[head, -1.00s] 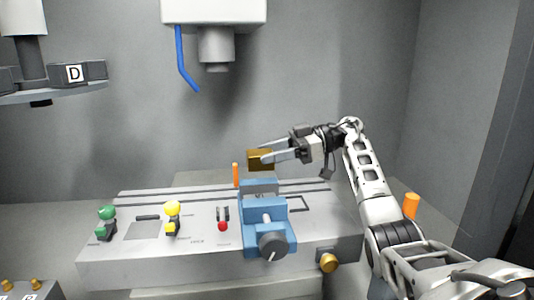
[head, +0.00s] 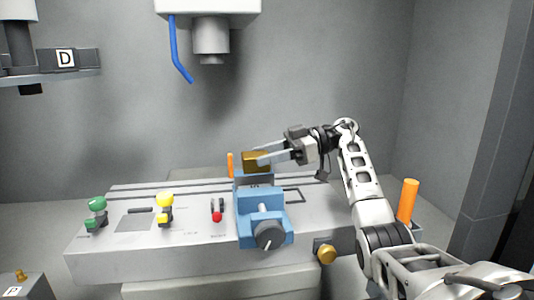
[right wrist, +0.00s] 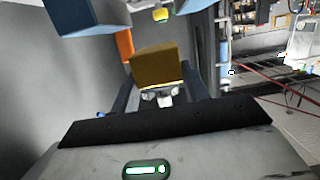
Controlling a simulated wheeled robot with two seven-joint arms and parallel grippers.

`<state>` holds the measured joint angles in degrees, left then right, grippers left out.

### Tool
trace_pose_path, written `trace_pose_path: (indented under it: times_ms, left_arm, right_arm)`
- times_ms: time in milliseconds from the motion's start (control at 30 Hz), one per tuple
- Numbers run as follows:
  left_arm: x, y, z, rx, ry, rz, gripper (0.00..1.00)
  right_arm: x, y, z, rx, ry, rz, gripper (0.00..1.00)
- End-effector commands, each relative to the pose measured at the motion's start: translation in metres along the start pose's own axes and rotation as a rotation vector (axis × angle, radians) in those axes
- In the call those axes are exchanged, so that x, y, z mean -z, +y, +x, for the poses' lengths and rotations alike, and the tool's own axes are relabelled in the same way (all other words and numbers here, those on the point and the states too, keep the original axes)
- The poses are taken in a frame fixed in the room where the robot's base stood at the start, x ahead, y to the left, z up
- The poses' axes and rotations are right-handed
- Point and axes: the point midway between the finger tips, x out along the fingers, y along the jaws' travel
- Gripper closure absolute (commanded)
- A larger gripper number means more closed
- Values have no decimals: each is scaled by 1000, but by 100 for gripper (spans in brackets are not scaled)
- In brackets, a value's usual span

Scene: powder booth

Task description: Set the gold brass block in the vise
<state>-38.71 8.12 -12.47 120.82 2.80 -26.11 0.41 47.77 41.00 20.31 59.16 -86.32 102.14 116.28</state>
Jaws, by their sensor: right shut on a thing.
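The gold brass block (head: 255,160) is held between the fingertips of my right gripper (head: 262,156), just above the back end of the blue vise (head: 262,205). In the right wrist view the block (right wrist: 158,68) sits between the two dark fingers of my right gripper (right wrist: 158,85). The vise stands on the machine table with its dark round handle toward me. Whether the block touches the vise's rear jaw cannot be told. The left gripper is not in view.
An orange post (head: 230,165) stands right behind the vise, left of the block. A white spindle head (head: 210,30) with a blue hose hangs above. Green, yellow and red knobs stand on the table (head: 130,245) to the left. Another orange post (head: 408,200) is right.

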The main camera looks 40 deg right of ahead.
Motion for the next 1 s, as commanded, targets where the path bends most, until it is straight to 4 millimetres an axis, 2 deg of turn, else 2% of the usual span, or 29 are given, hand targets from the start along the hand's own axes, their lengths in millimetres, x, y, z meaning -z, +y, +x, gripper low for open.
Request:
trace_pose_path:
  times_ms: [167,567,1000]
  left_arm:
    - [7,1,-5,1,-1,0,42]
    - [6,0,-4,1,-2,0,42]
    - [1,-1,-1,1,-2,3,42]
  right_arm:
    - [2,0,-2,-1,1,0,90]
    - [0,0,-1,-1,2,-1,90]
    - [-16,0,2,0,2,0,90]
